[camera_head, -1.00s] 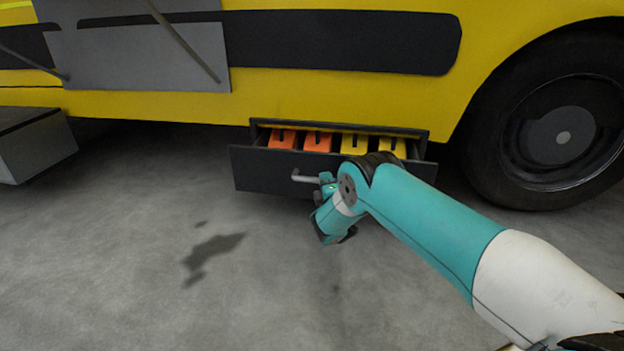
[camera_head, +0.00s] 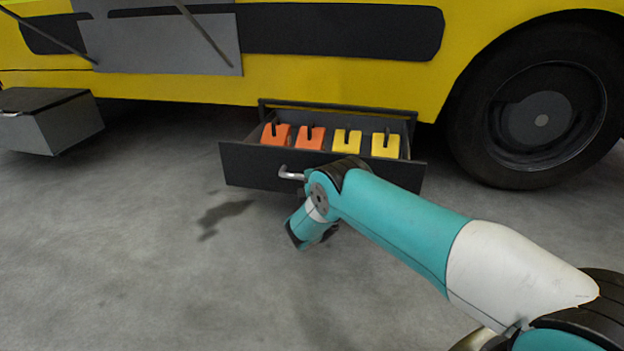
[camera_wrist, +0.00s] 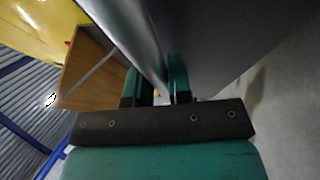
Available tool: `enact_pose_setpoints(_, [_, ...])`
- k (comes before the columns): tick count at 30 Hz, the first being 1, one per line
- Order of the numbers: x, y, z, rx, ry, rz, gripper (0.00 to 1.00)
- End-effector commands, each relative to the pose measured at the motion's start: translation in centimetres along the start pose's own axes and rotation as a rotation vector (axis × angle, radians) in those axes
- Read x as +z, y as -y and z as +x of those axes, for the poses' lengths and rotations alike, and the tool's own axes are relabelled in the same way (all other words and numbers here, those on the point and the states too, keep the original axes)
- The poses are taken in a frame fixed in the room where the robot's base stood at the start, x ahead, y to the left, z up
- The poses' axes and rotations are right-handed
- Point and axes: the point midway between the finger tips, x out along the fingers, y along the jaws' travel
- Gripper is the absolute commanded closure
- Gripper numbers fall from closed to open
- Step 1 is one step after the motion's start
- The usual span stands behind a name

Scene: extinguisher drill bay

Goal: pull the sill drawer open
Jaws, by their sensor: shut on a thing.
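The sill drawer (camera_head: 250,168) is a dark box under the yellow vehicle's side, standing well out and open at the top. Its metal bar handle (camera_head: 291,174) is on the front face. Two orange blocks and two yellow blocks sit in a row inside. In the wrist view my gripper (camera_wrist: 157,82) is shut on the handle (camera_wrist: 138,38), with a green finger on each side of the bar. The dark drawer front (camera_wrist: 215,45) fills the upper right there. In the head view my arm hides the fingers and part of the drawer front.
The vehicle's large wheel (camera_head: 540,115) stands right of the drawer. A grey box-like step (camera_head: 65,125) sticks out low at the left. The grey concrete floor (camera_head: 130,260) in front is clear, with a dark stain.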

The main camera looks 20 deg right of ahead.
Motion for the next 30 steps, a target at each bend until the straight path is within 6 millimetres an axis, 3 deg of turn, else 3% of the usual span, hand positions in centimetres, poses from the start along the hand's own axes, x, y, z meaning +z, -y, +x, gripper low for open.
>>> enact_pose_setpoints(8, [-0.1, -0.1, 0.0, 0.001, -0.001, 0.002, 1.00])
enact_pose_setpoints(9, [-0.1, -0.1, 0.0, 0.001, 0.000, 0.002, 0.76])
enact_pose_setpoints(12, [-0.1, -0.1, 0.0, 0.001, 0.000, 0.001, 0.57])
enact_pose_setpoints(23, [-0.2, -0.1, -0.4, -0.003, 0.000, -0.001, 0.57])
enact_pose_setpoints(30, [-0.2, -0.6, -3.4, -0.006, -0.002, -0.005, 0.57])
